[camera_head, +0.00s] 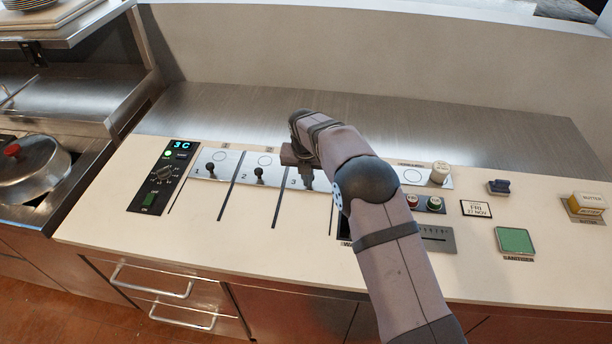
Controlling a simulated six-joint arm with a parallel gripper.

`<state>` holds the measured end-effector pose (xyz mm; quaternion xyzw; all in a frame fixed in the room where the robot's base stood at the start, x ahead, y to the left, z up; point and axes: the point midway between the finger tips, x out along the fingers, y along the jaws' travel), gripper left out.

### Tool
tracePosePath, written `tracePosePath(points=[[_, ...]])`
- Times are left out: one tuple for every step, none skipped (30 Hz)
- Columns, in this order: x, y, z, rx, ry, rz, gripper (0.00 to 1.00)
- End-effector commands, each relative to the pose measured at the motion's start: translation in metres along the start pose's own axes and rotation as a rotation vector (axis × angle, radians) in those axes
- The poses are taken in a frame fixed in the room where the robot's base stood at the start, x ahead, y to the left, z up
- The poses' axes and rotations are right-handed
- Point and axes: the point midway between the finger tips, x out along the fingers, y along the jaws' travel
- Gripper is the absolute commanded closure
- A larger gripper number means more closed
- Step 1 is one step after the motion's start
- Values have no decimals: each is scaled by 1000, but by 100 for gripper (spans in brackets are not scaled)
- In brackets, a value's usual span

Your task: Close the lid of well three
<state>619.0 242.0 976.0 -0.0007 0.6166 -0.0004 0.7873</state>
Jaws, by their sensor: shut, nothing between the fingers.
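A row of metal plates with black knobs is set in the cream counter, numbered 1 (222,160), 2 (245,177) and 3 (296,183). The plate of well three is mostly hidden behind my gripper and arm; its number shows at its left end. I cannot tell from this view how far its lid is open. My gripper (308,184) is shut and empty, pointing down over well three. I cannot tell whether it touches the plate or the lid's knob.
A black control panel (163,176) with a dial stands left of the wells. Right are a white-topped jar (439,172), red and green buttons, a date card (476,209), a green sanitizer pad (515,240) and a butter block (587,204). A lidded pot (32,165) sits far left.

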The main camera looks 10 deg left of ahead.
Motion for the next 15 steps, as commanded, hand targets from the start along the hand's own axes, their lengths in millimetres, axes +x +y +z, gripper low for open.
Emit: tracePosePath(points=[[-3,-2,6,1,-18,2,100],[-3,-2,4,1,-17,1,100],[-3,-2,3,1,-17,1,100],[-4,-2,2,1,-17,2,100],[-4,-1,0,1,-17,2,100],[-5,-1,-3,1,-16,2,100],[-6,-1,-6,1,-14,1,100],[-6,-1,-8,1,-13,1,100],[-7,-1,-12,0,-12,1,100],[-7,-1,-16,-1,-11,1,100],[-8,-1,-19,-1,-10,0,100],[-9,0,-24,-2,-8,0,100],[-10,0,-28,-2,-8,0,100],[-12,0,-32,-2,-7,0,100],[-12,0,-37,-3,-5,0,100]])
